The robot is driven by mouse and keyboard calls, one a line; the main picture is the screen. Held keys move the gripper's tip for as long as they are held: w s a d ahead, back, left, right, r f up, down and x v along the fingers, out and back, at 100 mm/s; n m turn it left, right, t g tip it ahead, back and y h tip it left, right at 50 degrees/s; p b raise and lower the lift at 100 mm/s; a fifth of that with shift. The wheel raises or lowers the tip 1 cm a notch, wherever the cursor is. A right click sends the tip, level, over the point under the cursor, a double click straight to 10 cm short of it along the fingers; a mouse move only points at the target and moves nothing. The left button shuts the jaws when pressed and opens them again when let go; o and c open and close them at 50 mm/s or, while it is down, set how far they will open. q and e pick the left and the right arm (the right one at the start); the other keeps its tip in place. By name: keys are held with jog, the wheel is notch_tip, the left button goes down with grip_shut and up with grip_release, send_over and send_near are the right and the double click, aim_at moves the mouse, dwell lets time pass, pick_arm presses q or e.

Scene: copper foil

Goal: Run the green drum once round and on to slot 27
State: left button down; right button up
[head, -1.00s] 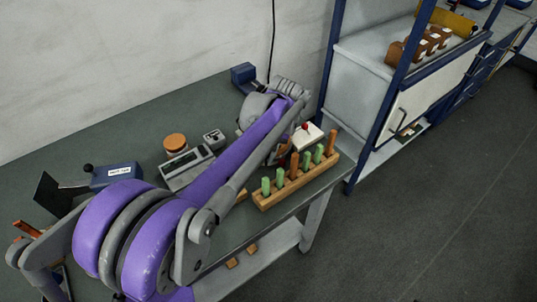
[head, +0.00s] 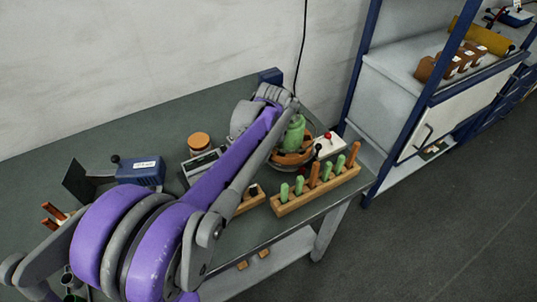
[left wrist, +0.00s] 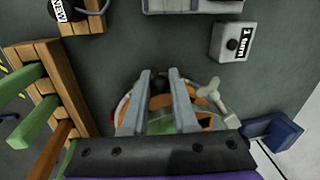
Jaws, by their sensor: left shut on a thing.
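The green drum (head: 295,130) stands upright on a round orange and grey base (head: 291,159) on the bench, partly hidden behind my left forearm. In the left wrist view the round base (left wrist: 122,112) shows around the fingers, with green of the drum (left wrist: 160,126) between them. My left gripper (left wrist: 158,90) is shut on a dark knob (left wrist: 160,84) above the base. In the head view my forearm hides this gripper. Slot numbers cannot be read. My right gripper is not in view.
A wooden rack (head: 318,190) with green and orange pegs stands close to the drum. A white box with a red knob (head: 328,136) is beside it. A "1 turn" button box (left wrist: 232,42) and a blue labelled box (head: 140,170) are on the bench. A shelf unit stands right.

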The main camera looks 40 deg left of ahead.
pick_arm(q)
jog(key=shift+w+a+m, duration=0.2)
jog(key=shift+a+m, duration=0.4)
jog(key=shift+m, duration=0.1)
jog(key=c, duration=1)
grip_release()
jog(key=r, duration=0.3)
jog(key=d+r, duration=0.1)
jog(key=r, duration=0.3)
jog(key=s+d+r+p, duration=0.1)
jog(key=r, duration=0.2)
jog(key=shift+r, duration=0.35)
jog(key=shift+f, duration=0.1)
